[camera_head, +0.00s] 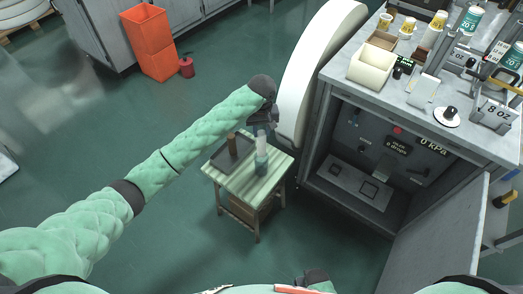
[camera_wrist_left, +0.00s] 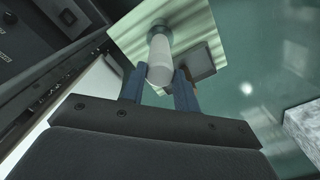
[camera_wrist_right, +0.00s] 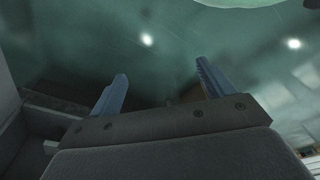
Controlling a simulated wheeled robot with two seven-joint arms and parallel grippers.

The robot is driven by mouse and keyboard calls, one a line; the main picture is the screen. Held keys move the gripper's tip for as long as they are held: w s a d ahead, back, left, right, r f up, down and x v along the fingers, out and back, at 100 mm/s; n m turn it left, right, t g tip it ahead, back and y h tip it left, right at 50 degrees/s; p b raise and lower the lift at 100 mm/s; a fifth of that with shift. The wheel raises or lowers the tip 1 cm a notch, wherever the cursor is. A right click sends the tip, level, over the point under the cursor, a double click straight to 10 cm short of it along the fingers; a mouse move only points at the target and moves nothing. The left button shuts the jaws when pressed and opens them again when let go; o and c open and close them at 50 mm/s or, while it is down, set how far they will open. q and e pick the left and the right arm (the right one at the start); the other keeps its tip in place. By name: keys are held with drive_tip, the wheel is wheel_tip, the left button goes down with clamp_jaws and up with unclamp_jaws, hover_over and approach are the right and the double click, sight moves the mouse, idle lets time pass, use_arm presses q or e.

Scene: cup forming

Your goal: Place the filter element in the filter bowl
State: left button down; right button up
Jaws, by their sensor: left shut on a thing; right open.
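My left gripper (camera_head: 262,124) is above the small striped table, fingers pointing down. In the left wrist view my left gripper (camera_wrist_left: 160,78) is shut on a white cylinder, which looks like the filter element (camera_wrist_left: 160,55). A pale, translucent cup-like piece, apparently the filter bowl (camera_head: 261,163), stands on the table directly below the gripper. The element's far end lines up with it; I cannot tell whether it is inside or just above. My right gripper (camera_wrist_right: 162,75) is open and empty, with only floor beyond its fingers.
A large grey machine (camera_head: 350,195) with a curved white panel (camera_head: 315,60) stands close on the right. Floor left of the table is clear.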

sight(261, 151)
use_arm(q)
wheel_tip(261, 151, down, 9)
drive_tip(key=shift+r+p, duration=0.1)
drive_tip(key=shift+p, duration=0.8)
drive_tip(key=shift+f+p, duration=0.45)
drive_tip(key=shift+f, duration=1.5)
use_arm(e)
wheel_tip(261, 151, down, 6)
drive_tip(key=s+d, duration=0.2)
drive_tip(key=shift+s+d+f, duration=0.15)
drive_tip(key=shift+s+d, duration=0.05)
drive_tip(key=shift+s, duration=0.05)
use_arm(q)
drive_tip(key=c, duration=1.1)
unclamp_jaws()
drive_tip(key=shift+f, duration=0.1)
use_arm(e)
drive_tip(key=shift+d, duration=0.1)
use_arm(q)
drive_tip(key=shift+o, duration=0.2)
drive_tip(key=shift+r, duration=0.3)
wheel_tip(261, 151, up, 12)
drive_tip(key=b, duration=0.3)
drive_tip(key=shift+f, duration=0.15)
use_arm(e)
wheel_tip(261, 151, up, 6)
drive_tip(key=w+a, duration=0.2)
drive_tip(key=shift+w+a, duration=0.2)
drive_tip(key=shift+a, duration=0.05)
